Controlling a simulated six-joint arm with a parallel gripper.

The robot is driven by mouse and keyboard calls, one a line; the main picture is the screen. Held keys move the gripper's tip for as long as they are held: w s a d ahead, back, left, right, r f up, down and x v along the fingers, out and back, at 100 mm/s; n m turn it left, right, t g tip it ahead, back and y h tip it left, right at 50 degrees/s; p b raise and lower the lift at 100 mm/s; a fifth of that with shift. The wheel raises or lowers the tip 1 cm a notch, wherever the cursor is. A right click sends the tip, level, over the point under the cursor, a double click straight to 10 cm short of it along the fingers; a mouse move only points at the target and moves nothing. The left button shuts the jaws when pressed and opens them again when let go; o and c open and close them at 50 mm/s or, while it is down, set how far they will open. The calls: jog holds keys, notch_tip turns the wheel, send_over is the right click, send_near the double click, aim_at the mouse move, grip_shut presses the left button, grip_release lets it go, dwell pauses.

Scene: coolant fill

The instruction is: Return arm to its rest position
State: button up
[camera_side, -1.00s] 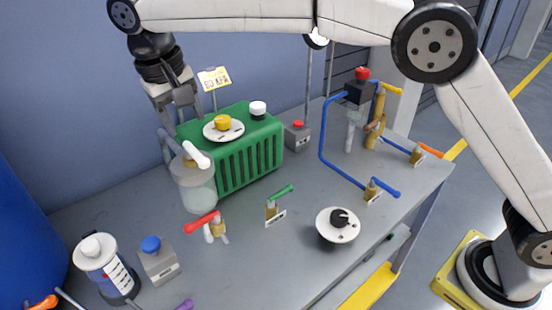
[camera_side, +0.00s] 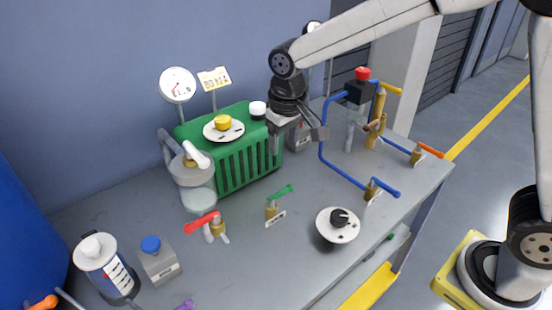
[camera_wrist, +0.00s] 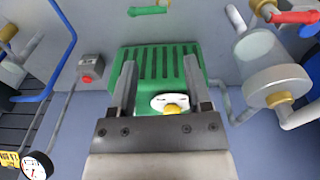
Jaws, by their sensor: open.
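My gripper (camera_side: 298,135) is open and empty, in the air in front of the right end of the green ribbed box (camera_side: 233,170). In the wrist view my gripper's two fingers (camera_wrist: 158,75) are spread apart, with the green box (camera_wrist: 160,60) seen between and beyond them. A yellow knob (camera_side: 223,121) on a white disc sits on top of the box, with a white cap (camera_side: 258,108) near its right end. My arm reaches in from the upper right.
A clear canister (camera_side: 195,185), red-handled valve (camera_side: 203,221), green-handled valve (camera_side: 280,193) and dial (camera_side: 338,224) stand on the grey bench. Blue piping (camera_side: 342,176) and a red-button box (camera_side: 362,88) are to the right of my gripper. A gauge (camera_side: 177,86) stands behind the box.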

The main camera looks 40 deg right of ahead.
jog(key=s+d+f, duration=0.4)
jog(key=s+d, duration=0.1)
jog(key=s, duration=0.2)
jog(key=s+d+f+t, duration=0.1)
jog(key=s+d+f, duration=0.3)
jog(key=s, duration=0.4)
jog(key=shift+d, duration=0.65)
